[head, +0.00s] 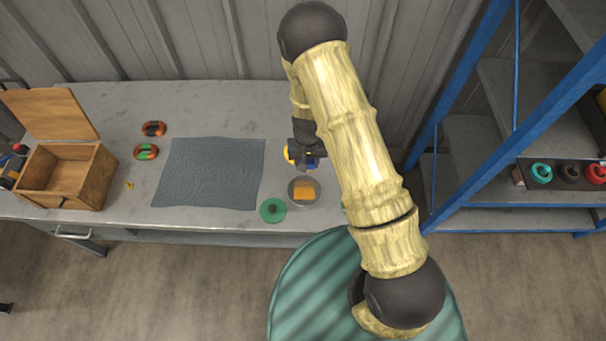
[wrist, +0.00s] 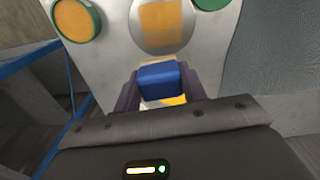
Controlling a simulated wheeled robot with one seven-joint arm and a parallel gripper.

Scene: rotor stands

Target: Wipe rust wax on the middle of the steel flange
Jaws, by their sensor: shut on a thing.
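The steel flange (head: 292,197) is a grey disc near the table's front edge. A square orange patch (head: 303,189) covers its middle. In the wrist view the flange (wrist: 137,35) and the patch (wrist: 161,22) show at the top. My gripper (head: 306,160) is shut on a blue block (head: 312,163), just behind the flange in the head view. The block (wrist: 162,76) sits between the fingers in the wrist view, apart from the patch. Whether its underside touches anything is hidden. An open tin (wrist: 75,18) with a green rim and orange filling is mostly behind my arm in the head view.
A green lid (head: 267,214) lies left of the flange. An open wooden box (head: 92,183) stands at left. Blue shelving (head: 455,105) stands at right.

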